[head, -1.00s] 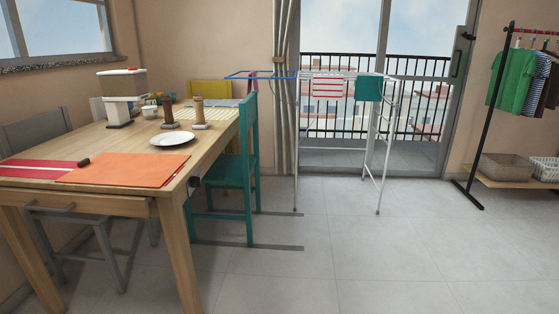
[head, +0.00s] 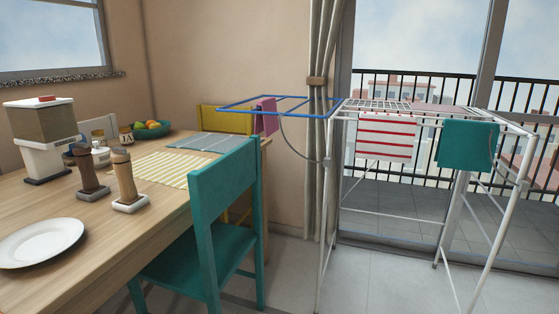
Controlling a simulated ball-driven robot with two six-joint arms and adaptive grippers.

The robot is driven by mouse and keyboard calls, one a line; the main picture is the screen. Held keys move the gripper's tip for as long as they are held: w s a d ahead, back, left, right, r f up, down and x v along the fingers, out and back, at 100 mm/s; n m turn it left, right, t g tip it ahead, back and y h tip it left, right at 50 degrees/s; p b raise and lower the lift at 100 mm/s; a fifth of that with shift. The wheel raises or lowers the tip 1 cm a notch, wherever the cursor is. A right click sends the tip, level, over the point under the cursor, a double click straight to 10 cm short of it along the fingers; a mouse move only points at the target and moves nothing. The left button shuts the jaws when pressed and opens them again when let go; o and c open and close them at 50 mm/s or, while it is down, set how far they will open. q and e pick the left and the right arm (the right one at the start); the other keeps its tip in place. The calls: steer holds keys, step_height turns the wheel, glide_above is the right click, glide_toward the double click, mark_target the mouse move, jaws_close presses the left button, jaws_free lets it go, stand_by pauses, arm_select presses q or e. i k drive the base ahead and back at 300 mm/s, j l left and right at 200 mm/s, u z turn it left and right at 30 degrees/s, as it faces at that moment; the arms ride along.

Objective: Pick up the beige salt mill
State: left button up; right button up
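The beige salt mill (head: 124,177) stands upright on a small pale base (head: 130,204) on the wooden table, in the left part of the head view. A dark brown mill (head: 85,172) stands just left of it on a similar base. Neither of my grippers shows in the head view.
A white plate (head: 42,242) lies in front of the mills. A teal chair (head: 226,202) stands at the table's right side. A dispenser (head: 40,138), a fruit bowl (head: 150,130) and a striped placemat (head: 156,169) are on the table. A drying rack (head: 330,207) stands to the right.

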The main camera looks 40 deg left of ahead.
mark_target(123, 172)
steer(key=i+u, duration=0.25)
steer(key=i, duration=0.3)
steer(key=i+u, duration=0.2)
steer(key=i, duration=0.35)
steer(key=i+l+u, duration=0.25)
steer(key=i, duration=0.25)
steer(key=i+l+u, duration=0.25)
steer(key=i, duration=0.3)
